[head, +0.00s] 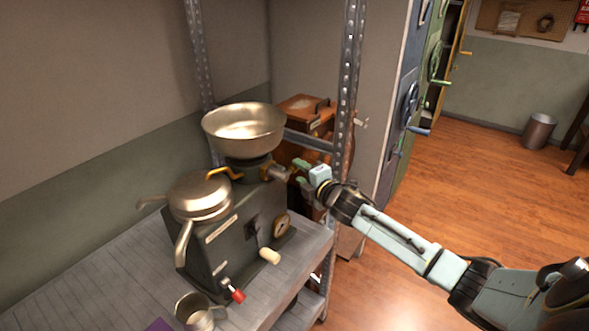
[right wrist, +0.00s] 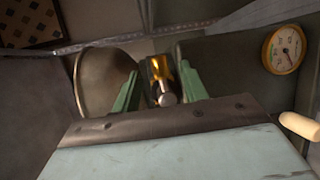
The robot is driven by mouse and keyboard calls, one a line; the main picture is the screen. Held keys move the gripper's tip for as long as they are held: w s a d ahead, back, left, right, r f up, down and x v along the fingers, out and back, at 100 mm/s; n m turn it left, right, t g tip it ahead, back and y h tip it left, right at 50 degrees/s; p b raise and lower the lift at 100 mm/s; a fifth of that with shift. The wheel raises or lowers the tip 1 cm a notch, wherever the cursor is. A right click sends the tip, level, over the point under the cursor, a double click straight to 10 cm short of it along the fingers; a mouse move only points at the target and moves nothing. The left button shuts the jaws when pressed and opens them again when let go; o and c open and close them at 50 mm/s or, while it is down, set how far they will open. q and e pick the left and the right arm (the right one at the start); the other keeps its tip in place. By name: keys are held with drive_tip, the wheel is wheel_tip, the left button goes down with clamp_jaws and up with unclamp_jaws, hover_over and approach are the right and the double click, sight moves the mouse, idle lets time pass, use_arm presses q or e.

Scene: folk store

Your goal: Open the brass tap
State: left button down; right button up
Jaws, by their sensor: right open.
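The machine (head: 220,235) is a dark green bench separator with a wide metal bowl (head: 243,130) on top. A brass tap (head: 276,172) sits under the bowl on the side toward my right gripper. It also shows in the right wrist view as a yellow brass piece (right wrist: 159,68) with a rounded grey end. My right gripper (head: 298,173) is open, with its green fingers pointing at the tap. In the right wrist view the fingers (right wrist: 160,88) stand on either side of the tap's grey end. I cannot tell whether they touch it. My left gripper is not in view.
The machine stands on a grey bench (head: 95,275) with a metal mug (head: 195,312) at its front. A crank with a pale handle (head: 270,256) and a gauge (head: 281,225) are on its side. A metal shelf post (head: 347,95) rises close behind my right gripper.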

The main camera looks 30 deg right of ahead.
sight(296, 170)
drive_tip(key=shift+w+f, duration=0.15)
drive_tip(key=shift+w, duration=0.85)
drive_tip(key=shift+w+f, duration=0.15)
drive_tip(key=shift+w, duration=0.85)
